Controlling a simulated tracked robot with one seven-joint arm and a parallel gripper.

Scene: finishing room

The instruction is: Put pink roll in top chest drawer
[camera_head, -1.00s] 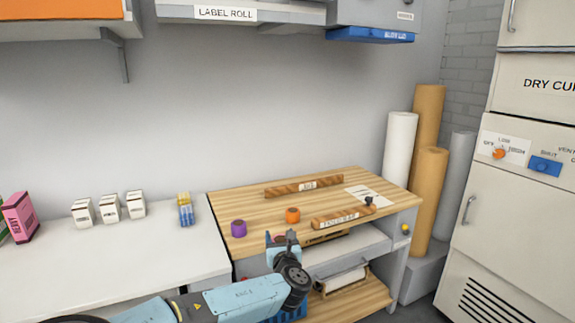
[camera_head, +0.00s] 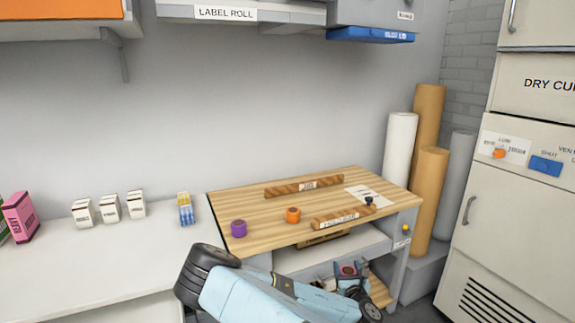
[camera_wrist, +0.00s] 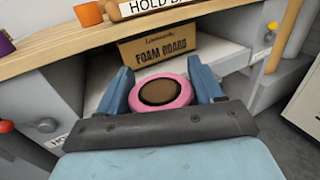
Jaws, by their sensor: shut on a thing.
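The pink roll (camera_wrist: 160,93), a pink ring with a brown core, sits between the two blue fingers of my gripper (camera_wrist: 163,88) in the wrist view. The fingers are shut on it. In the head view my gripper (camera_head: 347,271) is low in front of the bench's open shelf, with the pink roll (camera_head: 348,270) small between the fingers. Behind the roll, a cardboard box marked FOAM BOARD (camera_wrist: 158,46) stands on the white shelf (camera_wrist: 225,58). I cannot make out the top chest drawer for certain in either view.
On the wooden bench top (camera_head: 250,206) are a purple roll (camera_head: 238,228), an orange roll (camera_head: 293,214) and two labelled wooden bars. A red knob (camera_wrist: 6,126) and a grey knob (camera_wrist: 47,125) show on the front at left. Tall rolls (camera_head: 428,200) stand at the right.

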